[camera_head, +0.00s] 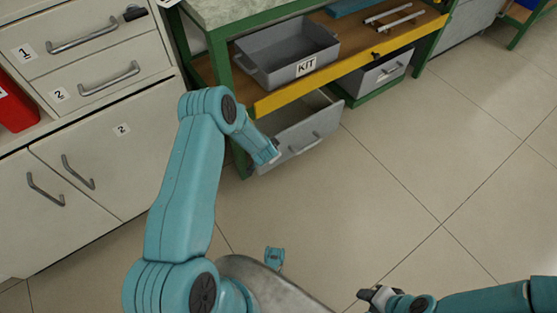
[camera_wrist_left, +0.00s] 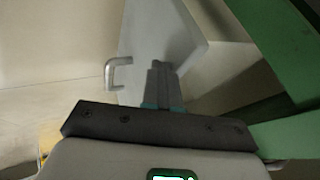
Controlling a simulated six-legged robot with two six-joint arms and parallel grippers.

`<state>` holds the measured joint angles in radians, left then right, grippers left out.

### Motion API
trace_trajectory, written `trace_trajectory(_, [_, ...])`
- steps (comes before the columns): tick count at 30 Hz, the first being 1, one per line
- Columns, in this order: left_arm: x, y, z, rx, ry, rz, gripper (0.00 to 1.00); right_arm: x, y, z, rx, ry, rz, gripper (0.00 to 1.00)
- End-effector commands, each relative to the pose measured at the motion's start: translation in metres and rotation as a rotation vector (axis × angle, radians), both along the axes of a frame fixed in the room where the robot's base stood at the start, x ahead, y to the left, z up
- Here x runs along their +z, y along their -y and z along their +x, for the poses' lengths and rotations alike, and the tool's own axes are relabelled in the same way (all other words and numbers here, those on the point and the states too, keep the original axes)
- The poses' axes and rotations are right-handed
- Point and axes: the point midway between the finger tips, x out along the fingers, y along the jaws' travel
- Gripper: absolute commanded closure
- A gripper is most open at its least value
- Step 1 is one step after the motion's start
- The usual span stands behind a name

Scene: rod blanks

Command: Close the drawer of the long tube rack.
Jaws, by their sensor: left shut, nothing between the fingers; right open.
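A grey drawer (camera_head: 300,135) under the green-framed bench is pulled out, and its open inside shows behind its front. Its front and bar handle (camera_head: 305,146) face the lower right. My left arm reaches to the drawer's left end. My left gripper (camera_head: 275,155) is shut and empty at the drawer front, left of the handle. In the left wrist view the shut fingers (camera_wrist_left: 161,75) overlap the drawer front (camera_wrist_left: 165,30), with the handle (camera_wrist_left: 116,72) beside them. I cannot tell whether they touch it. My right gripper (camera_head: 372,294) is open, low over the floor, far from the drawer.
A grey KIT bin (camera_head: 285,52) stands on the wooden shelf with the yellow edge (camera_head: 345,68) above the drawer. Another grey drawer (camera_head: 375,75) is at the right below the shelf. White cabinets (camera_head: 95,150) stand at left. The tiled floor at right is clear.

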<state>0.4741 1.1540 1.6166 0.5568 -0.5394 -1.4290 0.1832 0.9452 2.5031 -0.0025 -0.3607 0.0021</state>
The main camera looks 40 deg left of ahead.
Motion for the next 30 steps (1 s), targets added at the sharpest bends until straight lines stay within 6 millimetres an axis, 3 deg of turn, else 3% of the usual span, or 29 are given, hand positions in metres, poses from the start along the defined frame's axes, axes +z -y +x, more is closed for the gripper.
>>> trace_trajectory(3, [-0.001,-0.022,0.007,0.004,0.002,0.001,1.00,-0.003,0.001,0.001,-0.003,0.001,0.000,0.57])
trace_trajectory(9, [0.000,-0.042,0.015,0.002,0.001,0.000,1.00,-0.003,0.001,0.001,-0.003,0.001,0.000,0.57])
trace_trajectory(30, [0.000,-0.046,0.016,0.000,-0.001,-0.001,1.00,-0.002,0.001,0.001,-0.003,0.001,0.000,0.57])
